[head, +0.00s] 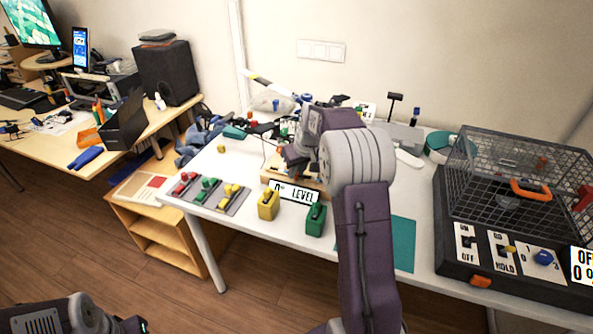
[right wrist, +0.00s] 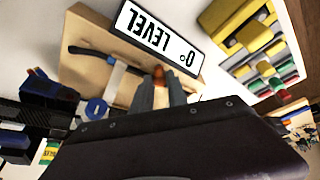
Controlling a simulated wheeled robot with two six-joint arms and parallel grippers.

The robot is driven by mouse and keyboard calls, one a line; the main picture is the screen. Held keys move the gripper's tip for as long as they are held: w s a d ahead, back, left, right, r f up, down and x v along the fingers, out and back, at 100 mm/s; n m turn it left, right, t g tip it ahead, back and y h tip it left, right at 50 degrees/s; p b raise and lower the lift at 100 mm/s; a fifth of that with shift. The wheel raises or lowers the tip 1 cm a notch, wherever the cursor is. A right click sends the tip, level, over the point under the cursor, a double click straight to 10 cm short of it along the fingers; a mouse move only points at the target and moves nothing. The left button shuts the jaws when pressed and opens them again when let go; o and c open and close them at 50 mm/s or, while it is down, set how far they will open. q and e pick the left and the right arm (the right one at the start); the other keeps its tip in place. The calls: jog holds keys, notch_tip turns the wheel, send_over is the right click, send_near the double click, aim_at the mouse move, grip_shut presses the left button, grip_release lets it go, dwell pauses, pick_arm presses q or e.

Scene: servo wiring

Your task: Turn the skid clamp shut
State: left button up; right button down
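A wooden board bears the "0° LEVEL" sign (head: 294,192); in the right wrist view the board (right wrist: 85,75) carries a dark bar with a pale strap and a blue ring (right wrist: 96,108). A small orange-red knob (right wrist: 158,71), perhaps the skid clamp's handle, stands on the board near the sign. My right gripper (right wrist: 161,84) has its fingertips right at this knob, close together; whether they touch it is unclear. In the head view the right gripper (head: 291,165) is over the board, partly hidden by my arm. My left gripper (head: 128,325) is at the bottom left edge, its fingers not clear.
A grey rack (head: 212,205) with red, green and yellow pieces lies left of the sign. A yellow block (head: 269,205) and a green block (head: 316,219) stand in front. A wire cage (head: 515,185) on a black base is at the right. A teal mat (head: 403,246) lies near the front edge.

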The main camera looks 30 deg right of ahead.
jog(key=shift+a+r+m+h+p, duration=0.1)
jog(key=shift+r+m+h+p, duration=0.15)
jog(key=shift+m+p, duration=0.65)
jog(key=shift+a+m+h+p, duration=0.1)
jog(key=shift+m+h+p, duration=0.45)
jog(key=shift+m+p, duration=0.45)
jog(key=shift+f+m, duration=0.15)
jog(key=shift+m, duration=0.55)
jog(key=shift+w+a+m+g+h+p, duration=0.1)
jog(key=shift+m+g+h+p, duration=0.4)
jog(key=shift+m, duration=0.6)
jog(key=c, duration=1.3)
grip_release()
